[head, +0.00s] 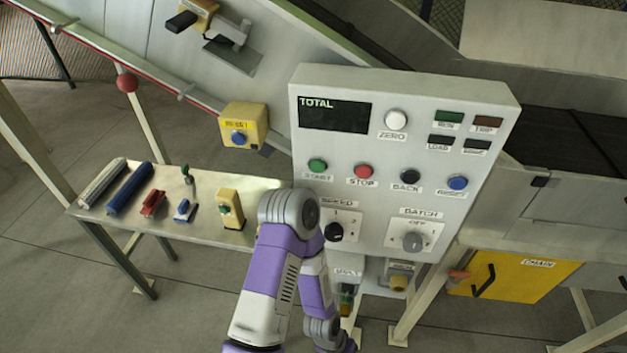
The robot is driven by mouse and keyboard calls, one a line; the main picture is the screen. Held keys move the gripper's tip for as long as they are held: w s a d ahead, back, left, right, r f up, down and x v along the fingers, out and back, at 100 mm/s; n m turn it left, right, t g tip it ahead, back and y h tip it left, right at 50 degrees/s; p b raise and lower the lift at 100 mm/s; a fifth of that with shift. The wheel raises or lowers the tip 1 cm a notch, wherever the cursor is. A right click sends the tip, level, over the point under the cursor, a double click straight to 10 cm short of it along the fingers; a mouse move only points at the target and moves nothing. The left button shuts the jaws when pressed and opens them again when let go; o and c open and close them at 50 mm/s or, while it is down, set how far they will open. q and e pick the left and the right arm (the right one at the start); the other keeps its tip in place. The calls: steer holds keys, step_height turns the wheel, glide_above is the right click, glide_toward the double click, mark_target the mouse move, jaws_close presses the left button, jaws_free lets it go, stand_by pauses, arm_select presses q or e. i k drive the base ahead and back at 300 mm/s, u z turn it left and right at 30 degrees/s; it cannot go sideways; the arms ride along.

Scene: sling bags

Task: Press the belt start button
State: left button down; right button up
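The grey control panel (450,190) stands in the middle of the head view. Its green start button (317,166) is at the left of a row of buttons, with a partly legible label under it. The red stop button (363,171), black back button (410,176) and blue reset button (457,183) follow to the right. One of my purple and white arms rises from the bottom, with its bent joint just below and left of the start button in the picture. No gripper fingers can be made out, and nothing covers the green button.
A white zero button (396,120) and dark display (334,115) are above the row; a speed knob (334,232) and batch knob (412,241) are below. A side table (112,211) at left holds several small items. A yellow box (245,124) with a blue button hangs above it.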

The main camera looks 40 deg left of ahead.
mark_target(316, 166)
steer(key=k, duration=0.75)
steer(key=u, duration=0.8)
steer(key=i, duration=0.5)
